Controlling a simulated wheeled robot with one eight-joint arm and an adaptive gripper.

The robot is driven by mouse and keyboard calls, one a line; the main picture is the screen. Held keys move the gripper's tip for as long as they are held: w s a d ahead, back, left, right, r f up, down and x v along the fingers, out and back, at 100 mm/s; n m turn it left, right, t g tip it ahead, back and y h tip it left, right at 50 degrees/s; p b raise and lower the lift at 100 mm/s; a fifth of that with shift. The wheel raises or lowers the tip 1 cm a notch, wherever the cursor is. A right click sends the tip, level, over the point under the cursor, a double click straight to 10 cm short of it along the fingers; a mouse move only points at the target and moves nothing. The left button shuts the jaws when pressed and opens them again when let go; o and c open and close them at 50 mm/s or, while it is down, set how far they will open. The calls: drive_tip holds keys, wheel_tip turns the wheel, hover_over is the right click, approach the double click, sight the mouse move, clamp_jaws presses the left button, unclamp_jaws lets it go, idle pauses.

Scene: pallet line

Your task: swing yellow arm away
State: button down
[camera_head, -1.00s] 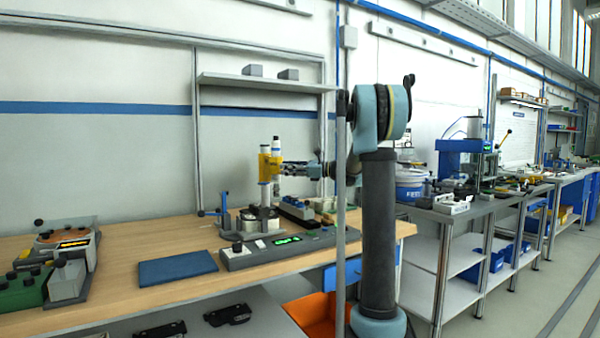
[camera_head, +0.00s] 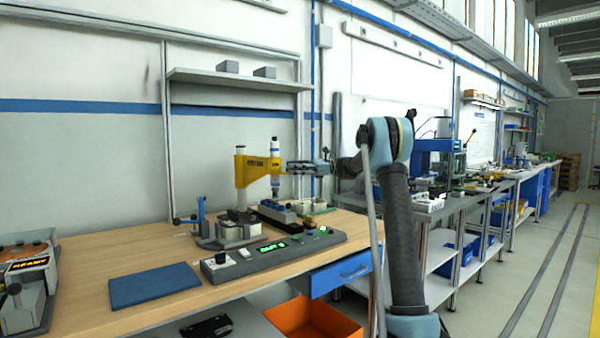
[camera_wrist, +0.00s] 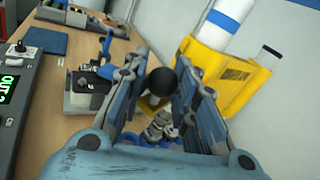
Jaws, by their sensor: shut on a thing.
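My gripper (camera_head: 292,167) meets the arm's outer end from the right. In the wrist view, the yellow arm (camera_wrist: 222,72) fills the upper right, and a black ball knob (camera_wrist: 161,81) sits between my fingers. My gripper (camera_wrist: 160,88) is shut on this knob. The knob's stem is mostly hidden.
A control box (camera_head: 272,252) with green displays lies in front of the fixture. A blue lever clamp (camera_head: 199,214) stands left of it. A tray of parts (camera_head: 283,212) lies below the arm's outer end. A blue mat (camera_head: 153,284) lies on the front left bench.

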drive_tip(key=shift+w+d+r, duration=0.1)
drive_tip(key=shift+w+r, duration=0.1)
drive_tip(key=shift+w, duration=0.2)
drive_tip(key=shift+w+d, duration=0.1)
drive_tip(key=shift+d, duration=0.05)
drive_tip(key=c, duration=1.3)
unclamp_jaws()
drive_tip(key=shift+w, duration=0.1)
drive_tip(key=shift+c, duration=0.2)
drive_tip(key=shift+f, duration=0.1)
drive_tip(key=shift+s, duration=0.2)
drive_tip(key=v, duration=1.2)
drive_tip(key=shift+w+f, duration=0.1)
